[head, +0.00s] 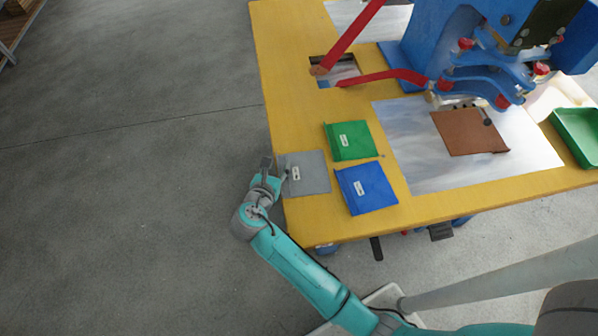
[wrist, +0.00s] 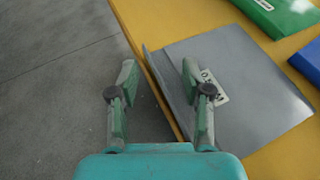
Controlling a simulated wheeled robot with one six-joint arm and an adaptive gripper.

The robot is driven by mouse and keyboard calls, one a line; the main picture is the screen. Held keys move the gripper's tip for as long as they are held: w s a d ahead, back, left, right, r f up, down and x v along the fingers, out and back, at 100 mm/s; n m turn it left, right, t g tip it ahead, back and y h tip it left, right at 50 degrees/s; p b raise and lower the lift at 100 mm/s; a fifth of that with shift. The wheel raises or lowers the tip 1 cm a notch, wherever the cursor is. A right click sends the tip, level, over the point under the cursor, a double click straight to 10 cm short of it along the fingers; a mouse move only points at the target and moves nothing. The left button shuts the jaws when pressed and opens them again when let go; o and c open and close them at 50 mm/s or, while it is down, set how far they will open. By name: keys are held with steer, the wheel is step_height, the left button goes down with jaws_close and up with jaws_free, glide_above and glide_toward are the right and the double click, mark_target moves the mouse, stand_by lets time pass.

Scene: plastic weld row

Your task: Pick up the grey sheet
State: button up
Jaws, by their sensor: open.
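The grey sheet (head: 312,175) lies flat at the left edge of the yellow table, with a small white label on it. In the wrist view the grey sheet (wrist: 255,90) has an upturned flange along its left side, near the table edge. My gripper (head: 274,168) is at that edge; in the wrist view my gripper (wrist: 158,80) is open, with the left finger over the floor side and the right finger over the sheet. The flange stands between the two fingers. I cannot tell whether either finger touches it.
The green sheet (head: 350,141) and the blue sheet (head: 366,188) lie close to the right of the grey one. A brown sheet (head: 468,131) sits on a metal plate below the blue machine (head: 440,40). A green tray (head: 577,137) is at the right. Floor left of the table is clear.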

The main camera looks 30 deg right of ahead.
steer(key=shift+w, duration=0.1)
jaws_close()
stand_by(0.4)
step_height(320, 180, up, 10)
steer(key=w+f+n+y, duration=0.1)
steer(key=w+f+n+t+y, duration=0.1)
steer(key=f, duration=0.1)
steer(key=d+f+n+t+y, duration=0.1)
steer(key=shift+w+f+n+y, duration=0.25)
steer(key=shift+w+n+y, duration=0.15)
steer(key=shift+w+f+n+t+y, duration=0.35)
steer(key=shift+n+t+y, duration=0.15)
steer(key=shift+n+y, duration=0.2)
